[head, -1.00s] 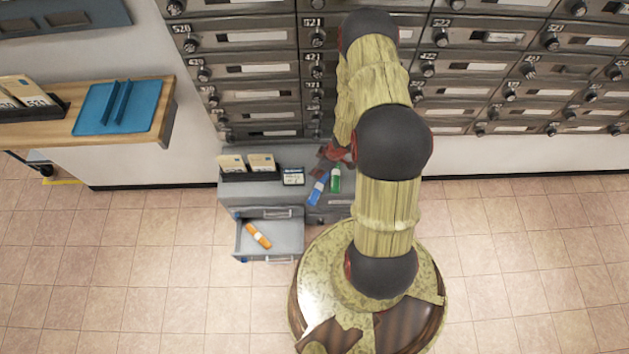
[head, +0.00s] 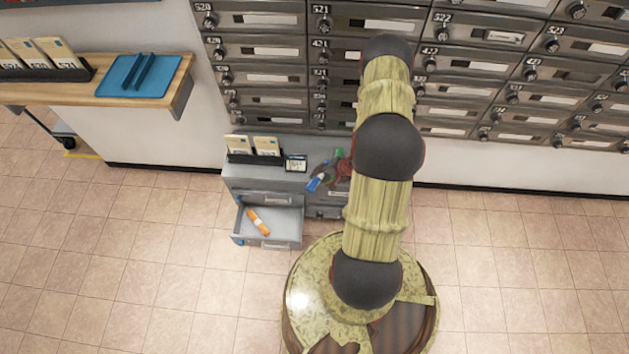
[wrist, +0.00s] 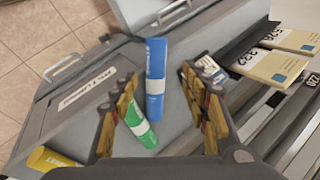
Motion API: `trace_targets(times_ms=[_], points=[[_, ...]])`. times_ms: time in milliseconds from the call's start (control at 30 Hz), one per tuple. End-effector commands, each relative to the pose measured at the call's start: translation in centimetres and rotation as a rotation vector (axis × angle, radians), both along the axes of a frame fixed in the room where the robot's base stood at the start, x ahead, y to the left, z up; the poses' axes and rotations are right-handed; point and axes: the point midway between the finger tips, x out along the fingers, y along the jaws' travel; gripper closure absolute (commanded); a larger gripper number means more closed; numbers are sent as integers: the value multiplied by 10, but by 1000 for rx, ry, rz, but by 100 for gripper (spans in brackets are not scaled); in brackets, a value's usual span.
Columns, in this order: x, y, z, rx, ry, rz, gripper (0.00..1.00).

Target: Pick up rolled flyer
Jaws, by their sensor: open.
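A blue rolled flyer (head: 314,184) lies on the grey cabinet top, partly covered by my gripper (head: 333,170). In the wrist view the blue flyer (wrist: 155,82) shows between and beyond my open, empty fingers (wrist: 160,80). A green rolled flyer (wrist: 140,125) lies beside it, close to the left finger; only a bit of it (head: 339,153) shows in the head view. A yellow rolled flyer (wrist: 50,159) is at the lower left of the wrist view. An orange rolled flyer (head: 258,222) lies in the open drawer (head: 285,226). I cannot tell whether any finger touches a flyer.
A rack of envelopes (head: 254,157) and a small dark labelled box (head: 296,163) stand on the cabinet (head: 240,182). Mailboxes (head: 262,78) rise behind it. A wooden shelf (head: 186,82) with a blue tray (head: 112,77) is at the left.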

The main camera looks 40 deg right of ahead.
Motion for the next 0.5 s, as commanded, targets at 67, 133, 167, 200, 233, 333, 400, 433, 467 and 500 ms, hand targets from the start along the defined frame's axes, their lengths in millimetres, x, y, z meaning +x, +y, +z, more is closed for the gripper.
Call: trace_targets(times_ms=[67,133,167,200,233,333,400,433,467,500], points=[[1,0,0,28,2,-48,54],[2,1,-2,40,5,-69,54],[3,1,-4,43,6,-73,54],[4,2,-7,45,6,-76,54],[5,2,-10,45,8,-75,54],[10,3,-20,44,7,-73,54],[13,3,-25,44,7,-73,54],[14,3,-26,43,7,-73,54],[14,3,-28,43,7,-73,54],[15,2,-31,43,7,-73,54]])
